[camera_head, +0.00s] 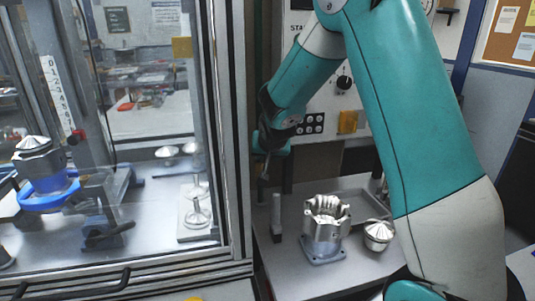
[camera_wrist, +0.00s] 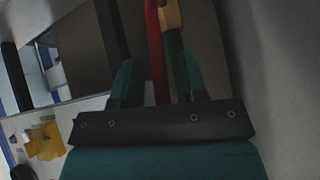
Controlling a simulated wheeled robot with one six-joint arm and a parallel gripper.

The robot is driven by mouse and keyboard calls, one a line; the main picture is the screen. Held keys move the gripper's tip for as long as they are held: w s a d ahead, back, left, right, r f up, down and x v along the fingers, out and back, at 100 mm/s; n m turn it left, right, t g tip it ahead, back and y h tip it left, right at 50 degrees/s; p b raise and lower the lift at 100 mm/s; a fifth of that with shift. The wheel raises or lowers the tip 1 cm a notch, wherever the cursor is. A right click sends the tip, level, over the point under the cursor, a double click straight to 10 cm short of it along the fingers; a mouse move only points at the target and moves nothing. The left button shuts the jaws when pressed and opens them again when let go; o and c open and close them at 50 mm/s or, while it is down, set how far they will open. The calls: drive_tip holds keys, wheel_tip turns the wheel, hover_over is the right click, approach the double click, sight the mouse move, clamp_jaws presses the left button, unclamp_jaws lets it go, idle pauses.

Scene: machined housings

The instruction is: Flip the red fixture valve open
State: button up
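In the wrist view, a long red bar (camera_wrist: 155,45), which looks like the red valve's handle, runs up between the two fingers of my gripper (camera_wrist: 152,75). The fingers are apart, with a visible gap between the left finger and the bar. The bar lies nearer the right finger; I cannot tell whether it touches. In the head view, my gripper (camera_head: 270,147) is beside the cabinet's right edge, above the bench's left end. The red valve does not show clearly there.
The glass-fronted cabinet (camera_head: 237,150) stands left of the arm. On the bench (camera_head: 290,274) are a machined housing (camera_head: 323,238), a conical metal part (camera_head: 378,234) and a shallow tray (camera_head: 358,207). A control panel with a yellow box (camera_head: 348,122) is behind.

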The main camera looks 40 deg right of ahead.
drive_tip(key=b+v, duration=0.2)
drive_tip(key=v, duration=1.5)
drive_tip(key=shift+r+b, duration=0.15)
drive_tip(key=shift+b, duration=0.25)
drive_tip(key=shift+s, duration=0.15)
